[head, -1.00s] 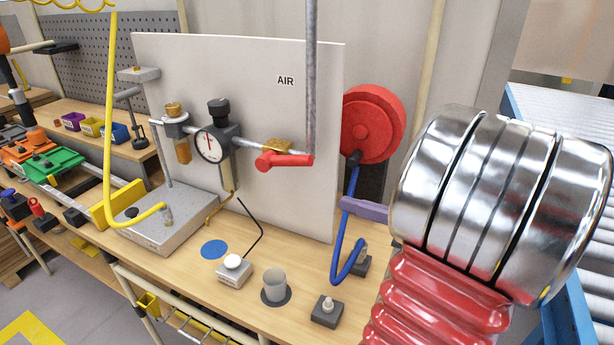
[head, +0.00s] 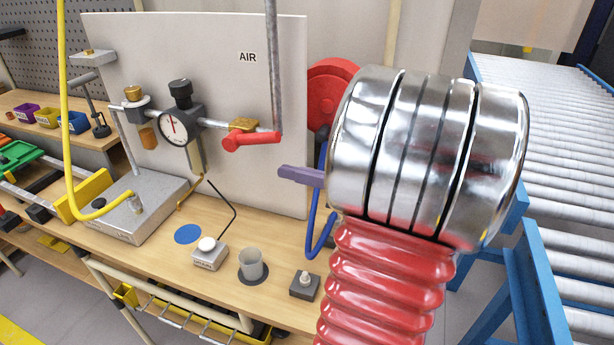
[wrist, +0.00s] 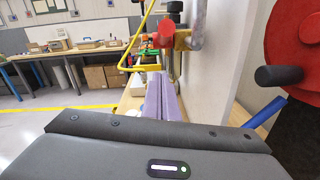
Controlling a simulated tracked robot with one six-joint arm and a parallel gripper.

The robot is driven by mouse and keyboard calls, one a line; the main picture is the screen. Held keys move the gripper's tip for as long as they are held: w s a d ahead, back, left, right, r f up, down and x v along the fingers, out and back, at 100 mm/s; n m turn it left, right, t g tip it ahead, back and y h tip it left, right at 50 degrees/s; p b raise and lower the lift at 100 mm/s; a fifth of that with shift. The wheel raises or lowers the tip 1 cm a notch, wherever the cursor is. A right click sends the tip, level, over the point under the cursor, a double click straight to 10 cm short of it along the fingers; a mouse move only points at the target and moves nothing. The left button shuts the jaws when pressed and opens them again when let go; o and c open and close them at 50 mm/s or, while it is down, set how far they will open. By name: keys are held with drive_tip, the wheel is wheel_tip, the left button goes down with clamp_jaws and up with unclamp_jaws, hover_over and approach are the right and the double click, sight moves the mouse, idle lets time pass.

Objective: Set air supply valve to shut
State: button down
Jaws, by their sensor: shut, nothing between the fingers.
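The air supply valve has a brass body (head: 243,125) on the grey pipe, in front of a white panel marked AIR. Its red lever (head: 254,140) lies roughly along the horizontal pipe in the head view. In the wrist view the red lever (wrist: 166,32) and brass body (wrist: 183,40) show ahead, just above the fingertips in the picture. My gripper (head: 287,173) has purple fingers, shut and empty, to the right of and below the lever, apart from it. The fingers also show together in the wrist view (wrist: 158,85). My arm hides part of the panel's right side.
A round pressure gauge (head: 177,127) sits left of the valve. A red hose reel (head: 329,88) and blue hose (head: 313,236) are close to my arm. A grey cup (head: 251,264) and a white-knobbed box (head: 209,253) stand on the bench below. A roller conveyor (head: 545,130) is at right.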

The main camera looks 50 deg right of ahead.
sight(254, 139)
drive_tip(key=shift+w+a+r, duration=0.15)
drive_tip(key=shift+w+r, duration=0.8)
drive_tip(key=shift+w, duration=0.1)
drive_tip(key=shift+w+a+r, duration=0.1)
drive_tip(key=shift+w+r, duration=0.85)
drive_tip(key=shift+w, duration=0.05)
drive_tip(key=shift+d+r, duration=0.1)
